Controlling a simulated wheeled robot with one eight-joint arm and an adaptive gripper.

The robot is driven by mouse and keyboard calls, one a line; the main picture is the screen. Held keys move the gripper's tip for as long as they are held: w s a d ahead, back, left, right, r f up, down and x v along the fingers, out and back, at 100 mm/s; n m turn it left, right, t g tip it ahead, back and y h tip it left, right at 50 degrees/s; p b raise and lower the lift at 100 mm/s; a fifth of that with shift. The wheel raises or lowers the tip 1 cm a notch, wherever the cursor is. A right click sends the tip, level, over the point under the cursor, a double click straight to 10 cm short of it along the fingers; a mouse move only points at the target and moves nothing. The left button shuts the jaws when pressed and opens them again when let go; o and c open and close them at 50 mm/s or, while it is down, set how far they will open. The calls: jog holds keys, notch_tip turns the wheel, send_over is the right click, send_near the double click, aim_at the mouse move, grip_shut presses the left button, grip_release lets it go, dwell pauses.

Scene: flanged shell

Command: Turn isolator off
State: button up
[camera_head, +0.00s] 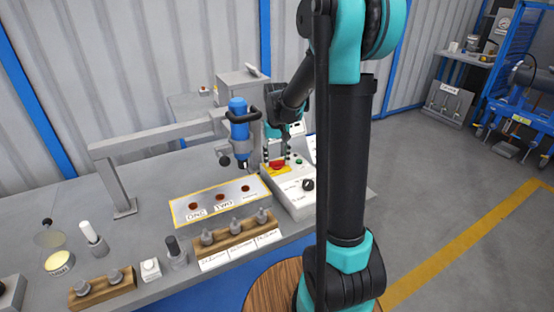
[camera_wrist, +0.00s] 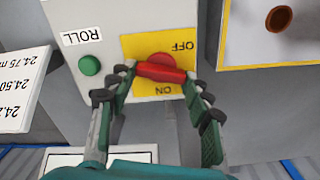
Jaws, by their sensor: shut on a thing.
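The isolator is a red rotary handle (camera_wrist: 160,70) on a yellow plate (camera_wrist: 143,43) marked OFF and ON. In the wrist view the labels are upside down, OFF above the handle and ON below it. The handle's bar lies nearly crosswise, its right end slightly lower. My gripper (camera_wrist: 159,74) is shut on the handle, one fingertip at each end of the bar. In the head view my gripper (camera_head: 277,156) reaches down to the handle (camera_head: 277,164) on the grey control box (camera_head: 299,194).
A green button (camera_wrist: 90,65) sits beside the yellow plate, below a ROLL label (camera_wrist: 82,36). A black knob (camera_head: 308,184) is on the same box. A yellow-edged panel with holes (camera_head: 220,201) lies to the left. A blue tool (camera_head: 239,132) hangs on a grey arm close to my gripper.

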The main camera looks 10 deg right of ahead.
jog(key=shift+n, duration=1.7)
jog(key=o, duration=1.2)
jog(key=shift+c, duration=0.2)
notch_tip(320, 180, up, 12)
